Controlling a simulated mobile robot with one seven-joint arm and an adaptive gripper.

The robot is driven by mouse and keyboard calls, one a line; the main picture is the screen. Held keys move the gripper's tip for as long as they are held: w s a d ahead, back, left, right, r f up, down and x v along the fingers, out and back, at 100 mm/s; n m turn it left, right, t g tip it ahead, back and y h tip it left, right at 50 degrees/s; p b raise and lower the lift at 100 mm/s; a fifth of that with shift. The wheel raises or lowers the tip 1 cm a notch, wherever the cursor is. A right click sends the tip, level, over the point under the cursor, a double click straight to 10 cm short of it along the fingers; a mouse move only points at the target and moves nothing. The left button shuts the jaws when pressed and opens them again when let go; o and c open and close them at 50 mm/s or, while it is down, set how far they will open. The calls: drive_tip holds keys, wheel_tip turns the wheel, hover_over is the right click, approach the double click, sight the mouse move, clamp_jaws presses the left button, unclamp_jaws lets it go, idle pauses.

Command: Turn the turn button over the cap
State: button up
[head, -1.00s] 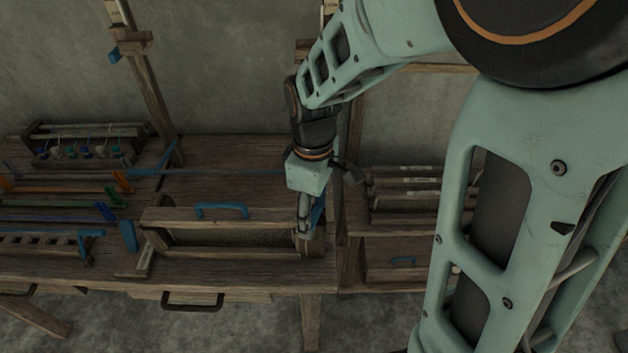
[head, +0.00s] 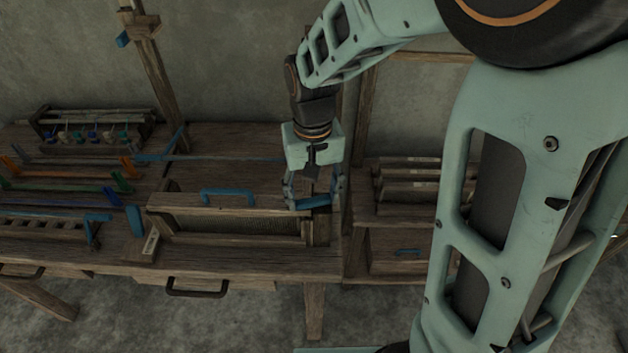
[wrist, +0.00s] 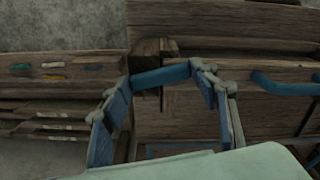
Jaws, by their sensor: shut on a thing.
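The turn button (head: 313,202) is a short blue bar at the right end of the wooden cap (head: 180,200), which has a blue handle (head: 228,193) on top. My gripper (head: 314,203) points down at the button. In the wrist view my gripper (wrist: 156,80) has one finger at each end of the turn button (wrist: 160,77), shut on its length. The button lies across the dark gap by the wooden end post (wrist: 149,49), roughly in line with the cap. How far it overlaps the cap is partly hidden by a finger.
Another blue button (head: 135,221) stands at the cap's left end. A shelf with slats (head: 410,175) is to the right. A rack with colored bobbins (head: 90,133) is at the back left. A drawer handle (head: 197,290) juts out below the front edge.

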drive_tip(key=shift+w+m, duration=0.3)
drive_tip(key=shift+m, duration=1.1)
drive_tip(key=shift+r, duration=0.1)
drive_tip(key=o, duration=1.2)
drive_tip(key=shift+c, duration=0.2)
wheel_tip(320, 180, up, 12)
